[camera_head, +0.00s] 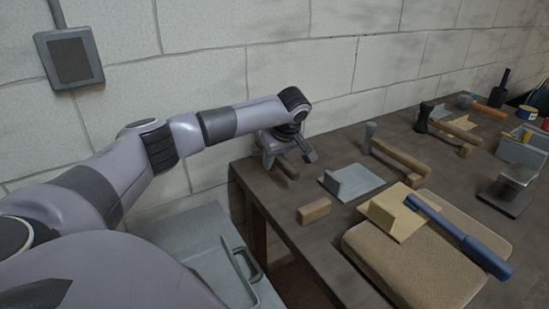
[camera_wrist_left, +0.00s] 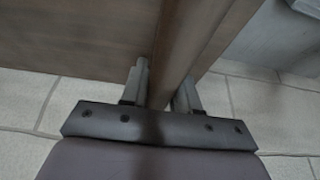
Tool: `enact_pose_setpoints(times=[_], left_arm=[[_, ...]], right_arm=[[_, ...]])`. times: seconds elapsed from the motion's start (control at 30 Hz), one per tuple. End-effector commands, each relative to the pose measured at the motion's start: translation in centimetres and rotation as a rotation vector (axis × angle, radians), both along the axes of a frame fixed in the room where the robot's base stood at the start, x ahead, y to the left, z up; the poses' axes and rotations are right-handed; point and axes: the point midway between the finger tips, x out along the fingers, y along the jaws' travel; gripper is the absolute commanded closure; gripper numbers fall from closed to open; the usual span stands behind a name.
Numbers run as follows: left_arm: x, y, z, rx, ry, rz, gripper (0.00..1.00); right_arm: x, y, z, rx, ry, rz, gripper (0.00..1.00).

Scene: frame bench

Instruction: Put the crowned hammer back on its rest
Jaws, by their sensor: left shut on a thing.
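My left gripper (camera_head: 290,158) is at the bench's far left corner, shut on a brown wooden piece (camera_head: 288,170). In the left wrist view a long wooden bar (camera_wrist_left: 205,40) passes between the fingers (camera_wrist_left: 160,90); its ends are hidden, so I cannot tell whether it is a hammer handle. A wooden-handled hammer (camera_head: 400,157) with a grey head lies near the back of the bench. A similar dark-headed hammer (camera_head: 445,135) lies farther right. I cannot tell which is the crowned hammer or which piece is its rest. My right gripper is out of view.
A grey angled plate (camera_head: 352,182), a wooden block (camera_head: 314,210) and a tan mat (camera_head: 390,262) lie on the bench (camera_head: 290,230). An orange-handled hammer (camera_head: 487,108) lies at the far right.

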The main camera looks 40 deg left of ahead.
Motion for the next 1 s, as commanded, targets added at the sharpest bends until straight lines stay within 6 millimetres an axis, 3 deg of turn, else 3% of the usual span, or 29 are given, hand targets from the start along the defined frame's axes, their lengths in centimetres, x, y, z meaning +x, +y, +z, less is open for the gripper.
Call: enact_pose_setpoints(times=[0.8, 0.83, 0.9, 1.0], left_arm=[[0.0, 0.0, -1.6, 0.001, -0.002, 0.001, 1.0], [0.0, 0.0, -1.6, 0.001, -0.002, 0.001, 0.67], [0.0, 0.0, -1.6, 0.001, -0.002, 0.001, 0.44], [0.0, 0.0, -1.6, 0.001, -0.002, 0.001, 0.4]], right_arm=[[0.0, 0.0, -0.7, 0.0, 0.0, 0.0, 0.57], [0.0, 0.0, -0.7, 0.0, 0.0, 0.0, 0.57], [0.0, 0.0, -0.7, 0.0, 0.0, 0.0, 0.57], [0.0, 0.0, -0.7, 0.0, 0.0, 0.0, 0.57]])
